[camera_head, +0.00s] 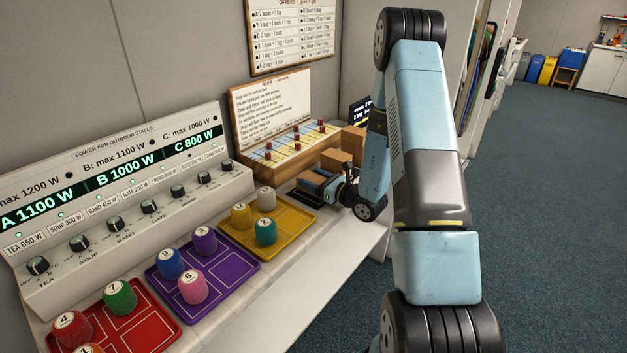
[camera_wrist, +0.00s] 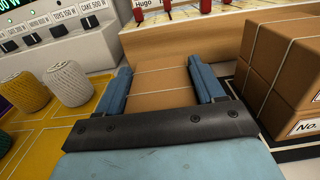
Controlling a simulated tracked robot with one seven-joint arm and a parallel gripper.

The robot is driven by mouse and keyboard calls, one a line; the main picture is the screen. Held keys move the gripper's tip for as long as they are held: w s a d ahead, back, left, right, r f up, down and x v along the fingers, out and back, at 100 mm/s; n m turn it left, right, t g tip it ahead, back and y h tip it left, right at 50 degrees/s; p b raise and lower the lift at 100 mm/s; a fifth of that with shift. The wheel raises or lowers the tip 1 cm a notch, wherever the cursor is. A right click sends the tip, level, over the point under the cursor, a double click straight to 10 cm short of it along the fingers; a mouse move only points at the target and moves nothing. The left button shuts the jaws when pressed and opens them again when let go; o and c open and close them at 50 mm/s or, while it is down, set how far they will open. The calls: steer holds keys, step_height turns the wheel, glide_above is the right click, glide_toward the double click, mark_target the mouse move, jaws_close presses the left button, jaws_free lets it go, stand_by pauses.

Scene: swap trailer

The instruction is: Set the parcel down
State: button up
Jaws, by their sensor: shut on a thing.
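My gripper (camera_wrist: 160,76) is shut on a brown cardboard parcel (camera_wrist: 160,84), with one blue finger along each side of it. The parcel has a pale string across its top. In the head view my gripper (camera_head: 318,180) is low over the counter, just right of the yellow tray (camera_head: 285,233). A dark flat plate (camera_head: 306,199) shows under the gripper there. My wrist hides the parcel's near side and underside, so I cannot tell whether it touches the surface below.
Other tied brown parcels (camera_wrist: 277,60) stand close right of the gripper; they also show in the head view (camera_head: 335,160). A rota board (camera_head: 270,110) with red pegs rises behind. Spools stand on yellow, purple (camera_head: 225,277) and red trays leftward. A power panel (camera_head: 130,190) lines the wall.

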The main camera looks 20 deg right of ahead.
steer(key=shift+s+f, duration=0.1)
steer(key=shift+f, duration=0.5)
steer(key=o, duration=1.1)
steer(key=shift+s+f, duration=0.1)
steer(key=shift+f, duration=0.05)
